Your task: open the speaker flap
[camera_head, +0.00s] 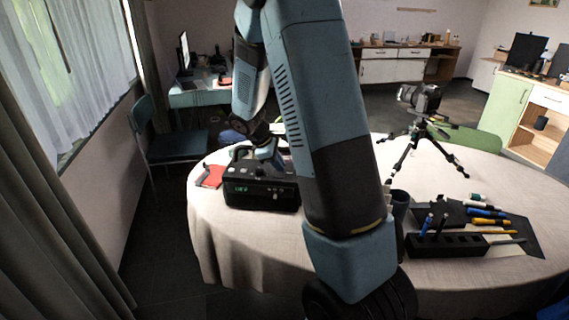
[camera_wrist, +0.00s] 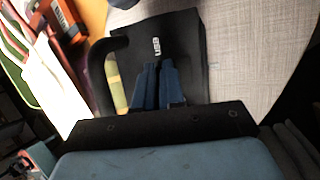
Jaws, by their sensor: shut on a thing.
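The speaker (camera_head: 262,190) is a black box with a lit green display, standing on the near left of the round table. In the wrist view the speaker (camera_wrist: 195,60) is a dark body marked "USB", with a dark curved handle at its left. My gripper (camera_head: 265,150) is at the far side of the speaker in the head view, partly hidden by my arm. In the wrist view my gripper (camera_wrist: 158,72) has its two blue fingers close together against the speaker, just below the "USB" mark. They are shut on the speaker flap, whose edges are mostly hidden by the fingers.
The round table (camera_head: 235,235) has a light cloth. A red item (camera_head: 212,176) lies left of the speaker. A camera tripod (camera_head: 425,135) stands at the back right. A black pen holder (camera_head: 446,245) and several pens are at the right. A chair (camera_head: 175,145) stands beyond the table.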

